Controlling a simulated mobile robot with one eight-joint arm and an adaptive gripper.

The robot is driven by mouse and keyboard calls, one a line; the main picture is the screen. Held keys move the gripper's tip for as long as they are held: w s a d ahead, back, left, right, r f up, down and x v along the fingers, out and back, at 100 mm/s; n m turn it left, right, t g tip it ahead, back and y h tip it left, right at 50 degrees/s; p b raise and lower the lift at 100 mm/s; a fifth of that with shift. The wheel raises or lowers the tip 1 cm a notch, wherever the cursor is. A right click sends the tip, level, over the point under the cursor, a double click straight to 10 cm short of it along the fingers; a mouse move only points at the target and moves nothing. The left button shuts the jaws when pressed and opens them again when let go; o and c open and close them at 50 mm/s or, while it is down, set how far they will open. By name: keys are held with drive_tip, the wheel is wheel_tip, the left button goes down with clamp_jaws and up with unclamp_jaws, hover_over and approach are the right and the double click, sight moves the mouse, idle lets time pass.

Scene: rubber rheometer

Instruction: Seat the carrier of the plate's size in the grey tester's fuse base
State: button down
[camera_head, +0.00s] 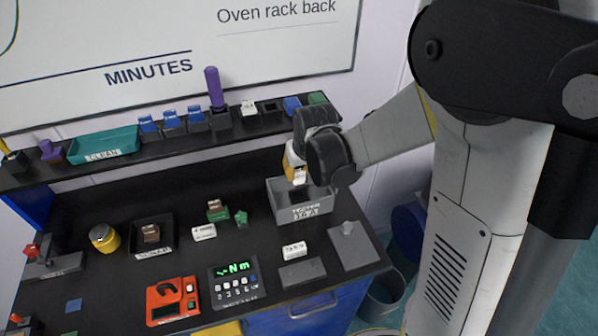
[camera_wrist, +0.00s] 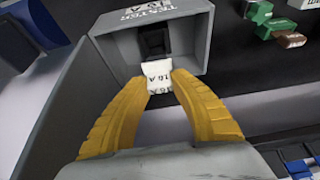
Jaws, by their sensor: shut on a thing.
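The grey tester (camera_head: 304,214) is an open-topped box at the right of the bench, with a label on its front that seems to read "TESTER 10 A". In the wrist view, the tester's wall (camera_wrist: 112,56) surrounds a dark fuse base (camera_wrist: 154,40). My gripper (camera_head: 296,168) is above the tester, its yellow fingers shut on a white carrier (camera_head: 299,176). In the wrist view, the carrier (camera_wrist: 160,77) reads "10 A" and sits between my fingertips (camera_wrist: 160,84), close to the fuse base. I cannot tell whether it touches the base.
White labelled blocks lie left of the tester (camera_head: 204,232) and in front of it (camera_head: 294,250). A shelf behind bears blue carriers, a purple post (camera_head: 214,88) and a teal tray (camera_head: 104,146). A black tray (camera_head: 153,237), a red meter (camera_head: 173,300) and a black keypad (camera_head: 235,286) stand leftward.

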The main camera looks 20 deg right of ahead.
sight(301, 186)
drive_tip(key=shift+s+r, duration=0.1)
drive_tip(key=shift+s, duration=0.15)
drive_tip(key=shift+w+f, duration=0.1)
drive_tip(key=shift+f, duration=0.1)
wheel_tip(301, 186, down, 4)
drive_tip(key=b, duration=0.4)
drive_tip(key=shift+f+b, duration=0.15)
drive_tip(key=shift+b, duration=0.35)
idle(0.7)
drive_tip(key=shift+f+b, duration=1.05)
drive_tip(key=shift+f, duration=0.1)
drive_tip(key=c, duration=1.1)
unclamp_jaws()
drive_tip(key=shift+r, duration=0.15)
